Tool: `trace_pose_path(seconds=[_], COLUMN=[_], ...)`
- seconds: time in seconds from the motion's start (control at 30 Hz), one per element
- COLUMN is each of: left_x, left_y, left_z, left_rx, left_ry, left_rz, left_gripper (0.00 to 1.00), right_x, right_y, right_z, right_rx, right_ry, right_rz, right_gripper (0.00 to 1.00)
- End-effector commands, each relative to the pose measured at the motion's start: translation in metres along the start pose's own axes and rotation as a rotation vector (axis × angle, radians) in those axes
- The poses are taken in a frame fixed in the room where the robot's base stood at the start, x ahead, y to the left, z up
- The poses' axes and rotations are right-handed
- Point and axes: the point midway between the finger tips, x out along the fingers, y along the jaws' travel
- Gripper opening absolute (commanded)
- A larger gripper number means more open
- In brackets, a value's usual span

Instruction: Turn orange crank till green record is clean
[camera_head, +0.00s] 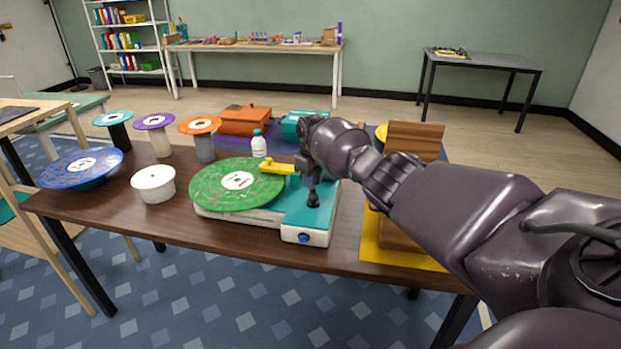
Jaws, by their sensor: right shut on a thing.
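The green record (212,190) with a white label lies flat on the turntable machine (245,217), which has a white body and teal top. Pale specks and streaks show on the record. A yellow arm (280,167) reaches over the record's right edge. My right gripper (312,190) points down over the machine's teal right part and is shut. No orange crank part shows clearly; my gripper covers the spot where it appears to be held. My left gripper is not in view.
A white tub (153,184), a blue record (82,167) and several discs on stands are to the left. A small white bottle (259,145) and an orange box (246,119) stand behind. A yellow mat (375,240) and wooden rack (414,138) lie right, partly behind my arm.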

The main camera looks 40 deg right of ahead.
Motion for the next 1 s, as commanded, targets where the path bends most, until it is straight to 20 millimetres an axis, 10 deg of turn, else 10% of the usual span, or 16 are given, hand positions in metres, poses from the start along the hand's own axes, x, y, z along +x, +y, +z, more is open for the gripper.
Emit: trace_pose_path(seconds=[1.0], left_x=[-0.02], left_y=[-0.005], left_z=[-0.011], left_rx=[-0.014], left_ry=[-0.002], left_rz=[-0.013], left_gripper=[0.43], right_x=[-0.001], right_y=[0.012], right_z=[0.026], right_rx=[0.746], right_ry=[-0.001], right_rz=[0.0], right_gripper=[0.0])
